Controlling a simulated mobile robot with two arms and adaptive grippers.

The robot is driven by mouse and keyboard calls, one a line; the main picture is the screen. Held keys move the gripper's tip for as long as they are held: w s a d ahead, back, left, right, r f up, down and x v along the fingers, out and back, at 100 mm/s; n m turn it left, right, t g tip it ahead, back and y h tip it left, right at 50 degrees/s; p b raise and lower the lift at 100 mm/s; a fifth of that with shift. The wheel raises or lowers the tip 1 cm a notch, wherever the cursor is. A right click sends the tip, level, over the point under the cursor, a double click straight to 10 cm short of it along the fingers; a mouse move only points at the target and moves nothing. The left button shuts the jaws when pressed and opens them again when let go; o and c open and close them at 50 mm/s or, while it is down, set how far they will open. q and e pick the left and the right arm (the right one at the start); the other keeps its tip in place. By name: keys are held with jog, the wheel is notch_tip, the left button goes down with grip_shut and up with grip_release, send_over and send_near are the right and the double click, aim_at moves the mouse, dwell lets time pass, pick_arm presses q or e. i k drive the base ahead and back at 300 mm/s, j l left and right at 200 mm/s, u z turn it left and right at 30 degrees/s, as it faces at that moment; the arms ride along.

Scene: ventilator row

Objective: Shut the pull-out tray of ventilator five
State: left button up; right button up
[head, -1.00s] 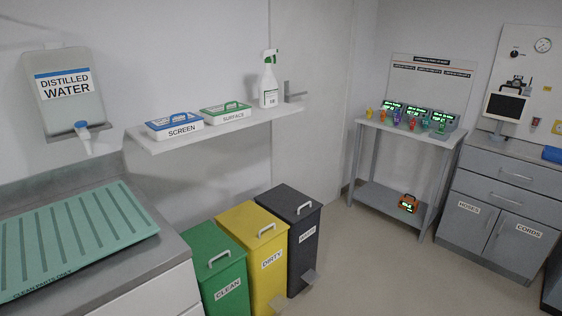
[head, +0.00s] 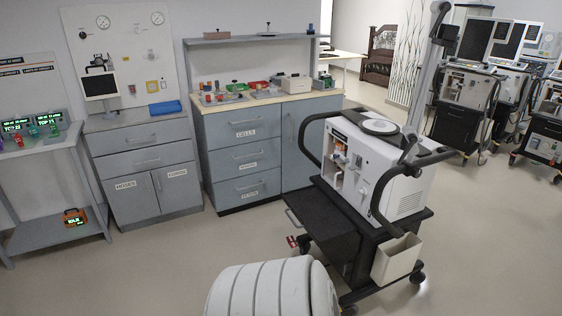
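A white ventilator (head: 400,190) stands on a black wheeled cart at the right of centre in the head view, its screen arm rising above it. I cannot read a number on it, so I cannot tell if it is ventilator five. A flat black tray (head: 318,212) sticks out from the cart's left side, below the white body, with a thin metal bar (head: 294,218) at its outer end. More ventilators (head: 472,85) stand at the far right, their trays too small to make out. Neither of my grippers is in view.
A beige bin (head: 396,260) hangs on the cart's near side. Grey drawer cabinets (head: 245,160) and a cupboard stand behind it, with a bench (head: 45,142) at the left. A white ribbed rounded shape (head: 268,290) fills the bottom centre.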

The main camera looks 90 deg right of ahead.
aim_at(323, 222)
jog(key=z, duration=2.9)
jog(key=i+z, duration=0.45)
jog(key=i, duration=0.45)
